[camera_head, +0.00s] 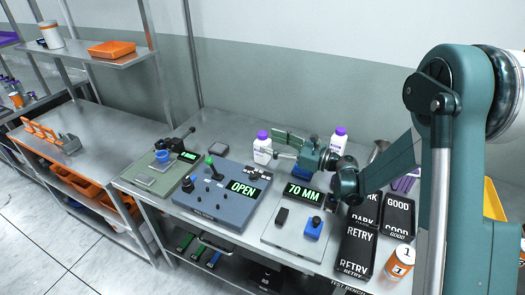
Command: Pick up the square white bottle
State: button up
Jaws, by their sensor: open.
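A white bottle with a purple cap (262,151) stands upright on the steel bench, left of my gripper, and its body looks square. My gripper (277,145) is open and points left, with its fingertips close to the right side of this bottle. I cannot tell whether the fingers touch it or reach around it. A second white bottle with a purple cap (338,143) stands behind my wrist, its lower part hidden by it.
A blue-grey panel reading OPEN (205,203) and a pale unit reading 70 MM (285,240) sit in front. Black trays marked RETRY (355,250) and GOOD (398,222) and an orange-white can (399,262) stand right. Bare bench (215,125) lies behind left.

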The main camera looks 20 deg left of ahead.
aim_at(267, 142)
jog(key=a, duration=0.2)
jog(key=a+b, duration=0.1)
jog(key=shift+w+f, duration=0.15)
jog(key=shift+f, duration=0.1)
jog(key=shift+a, duration=0.7)
jog(key=shift+r, duration=0.1)
jog(key=c, duration=1.2)
jog(key=shift+r+p, duration=1.2)
jog(key=shift+r, duration=3.8)
